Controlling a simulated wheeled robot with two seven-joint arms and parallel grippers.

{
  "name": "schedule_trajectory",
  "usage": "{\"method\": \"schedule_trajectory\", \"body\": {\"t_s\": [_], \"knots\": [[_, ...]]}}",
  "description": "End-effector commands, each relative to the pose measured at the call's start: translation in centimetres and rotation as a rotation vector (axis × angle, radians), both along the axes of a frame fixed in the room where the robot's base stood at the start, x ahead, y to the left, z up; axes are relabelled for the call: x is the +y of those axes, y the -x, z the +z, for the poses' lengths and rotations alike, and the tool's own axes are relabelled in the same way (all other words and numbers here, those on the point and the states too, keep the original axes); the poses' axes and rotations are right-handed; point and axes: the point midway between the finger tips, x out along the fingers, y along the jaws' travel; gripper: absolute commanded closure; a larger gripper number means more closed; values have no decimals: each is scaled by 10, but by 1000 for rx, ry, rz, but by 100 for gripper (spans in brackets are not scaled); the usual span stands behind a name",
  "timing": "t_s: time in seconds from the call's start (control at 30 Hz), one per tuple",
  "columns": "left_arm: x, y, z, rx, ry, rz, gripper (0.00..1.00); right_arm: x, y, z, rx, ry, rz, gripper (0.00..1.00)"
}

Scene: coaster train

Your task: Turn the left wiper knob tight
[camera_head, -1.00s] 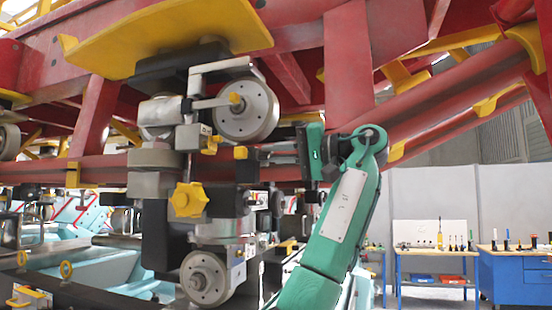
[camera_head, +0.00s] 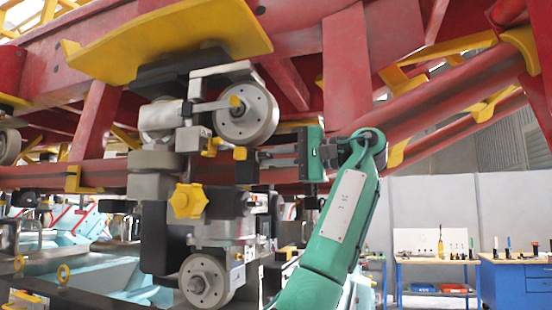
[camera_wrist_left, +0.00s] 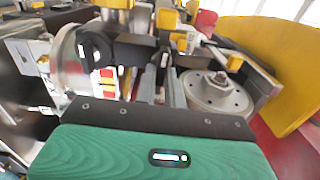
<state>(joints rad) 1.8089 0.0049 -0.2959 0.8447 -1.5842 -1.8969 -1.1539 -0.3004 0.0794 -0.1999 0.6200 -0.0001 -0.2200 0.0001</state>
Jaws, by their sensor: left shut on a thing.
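My left gripper (camera_head: 262,160) reaches in level from the right, at the wheel assembly under the red rail. Its jaws are shut on a small part beside a yellow block (camera_head: 240,153), which I take as the left wiper knob; the fingers mostly hide what they hold. In the wrist view the two grey fingers (camera_wrist_left: 162,82) run away from the green gripper body, and their tips meet dark parts below a yellow piece (camera_wrist_left: 165,18). A star-shaped yellow knob (camera_head: 188,201) sits lower left, apart from the gripper. My right gripper is out of view.
A grey wheel (camera_head: 262,113) stands just above the gripper, and another wheel (camera_head: 205,281) is below. A yellow plate (camera_head: 170,40) and red beams (camera_head: 348,70) hang close overhead. A blue workbench (camera_head: 515,278) stands far right.

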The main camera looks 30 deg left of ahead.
Motion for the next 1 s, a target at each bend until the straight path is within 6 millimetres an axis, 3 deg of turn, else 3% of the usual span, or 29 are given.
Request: {"method": "schedule_trajectory", "body": {"t_s": [0.27,0.3,0.4,0.77,1.0], "knots": [[0,0,0,0,0,0,100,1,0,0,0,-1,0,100],[0,0,0,0,0,0,83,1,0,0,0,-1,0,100],[0,0,0,0,0,0,67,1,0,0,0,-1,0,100],[-5,-1,0,0,0,-1,67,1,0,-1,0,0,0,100],[-38,-9,0,2,0,-2,67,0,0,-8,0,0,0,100]]}}
